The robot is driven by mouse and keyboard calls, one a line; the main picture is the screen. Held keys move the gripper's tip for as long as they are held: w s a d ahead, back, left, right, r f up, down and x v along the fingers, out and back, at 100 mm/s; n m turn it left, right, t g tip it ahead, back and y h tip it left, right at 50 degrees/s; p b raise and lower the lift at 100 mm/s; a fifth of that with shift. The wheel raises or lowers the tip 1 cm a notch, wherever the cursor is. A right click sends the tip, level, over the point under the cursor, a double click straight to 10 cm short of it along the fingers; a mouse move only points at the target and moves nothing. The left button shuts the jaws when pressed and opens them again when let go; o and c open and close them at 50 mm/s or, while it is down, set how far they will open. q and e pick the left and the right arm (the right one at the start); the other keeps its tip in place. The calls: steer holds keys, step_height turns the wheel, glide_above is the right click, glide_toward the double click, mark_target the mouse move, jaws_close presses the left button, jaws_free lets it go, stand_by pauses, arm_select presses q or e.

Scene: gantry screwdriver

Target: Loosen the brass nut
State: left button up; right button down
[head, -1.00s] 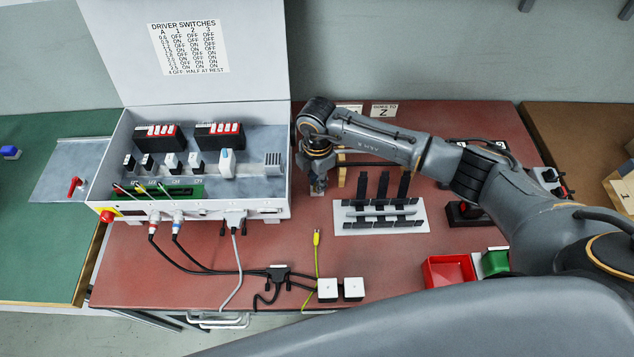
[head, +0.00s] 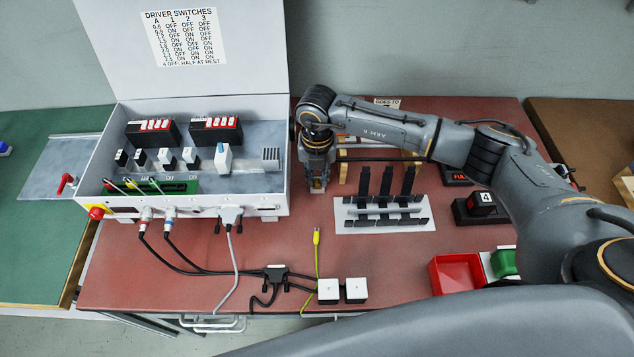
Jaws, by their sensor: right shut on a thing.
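My right gripper (head: 319,187) points down at the table just right of the white box, at the left end of the small gantry (head: 380,158). It is shut on a small brass-coloured piece, which looks like the brass nut (head: 319,183); the fingers hide most of it. My left gripper is not in view.
The open white control box (head: 190,206) stands close to the left of my right gripper. A white plate with black racks (head: 385,225) lies to the right. A red bin (head: 453,272), a green bin (head: 503,262) and a black box marked 4 (head: 483,204) stand at right.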

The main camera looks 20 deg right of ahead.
steer(key=n+b, duration=0.1)
steer(key=n, duration=0.2)
steer(key=shift+f, duration=0.15)
steer(key=shift+n+b, duration=0.5)
steer(key=shift+n, duration=0.4)
steer(key=n+b, duration=0.3)
steer(key=n, duration=0.2)
steer(key=shift+w, duration=0.1)
steer(key=shift+n+b, duration=0.65)
steer(key=shift+n, duration=0.55)
steer(key=c, duration=1.5)
jaws_free()
